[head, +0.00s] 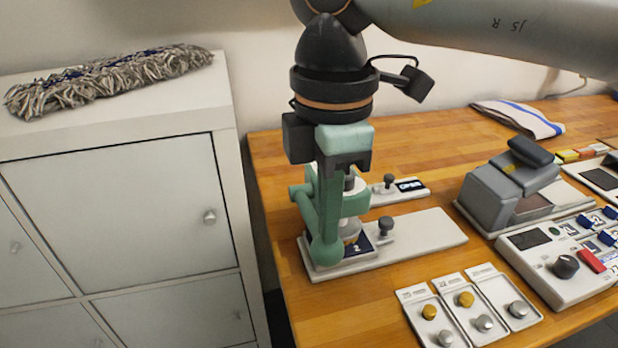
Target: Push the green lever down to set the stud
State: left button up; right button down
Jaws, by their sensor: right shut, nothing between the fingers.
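A green hand press (325,215) stands upright on a pale base plate (435,232) at the left of the wooden table. Its green parts reach up to my right gripper (350,165), which points down right over the top of the press. The gripper is shut with nothing held between its fingers. The fingers and the green lever overlap in the head view, so I cannot tell whether they touch. A dark blue patch (360,245) shows at the foot of the press, and the stud itself is hidden. My left gripper is not in view.
Small cards with brass and silver studs (465,298) lie at the front. A grey device (510,180) and a control box with a dark knob (565,266) stand to the right. A white cabinet (125,210) with a mop head (110,78) is at the left. A folded cloth (520,118) lies behind.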

pick_arm(q)
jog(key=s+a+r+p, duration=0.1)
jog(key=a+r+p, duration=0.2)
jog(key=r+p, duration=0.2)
jog(key=p, duration=0.2)
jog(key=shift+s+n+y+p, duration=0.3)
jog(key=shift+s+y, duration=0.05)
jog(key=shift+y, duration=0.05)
pick_arm(e)
notch_tip(320, 180, up, 12)
jog(key=shift+f, duration=0.2)
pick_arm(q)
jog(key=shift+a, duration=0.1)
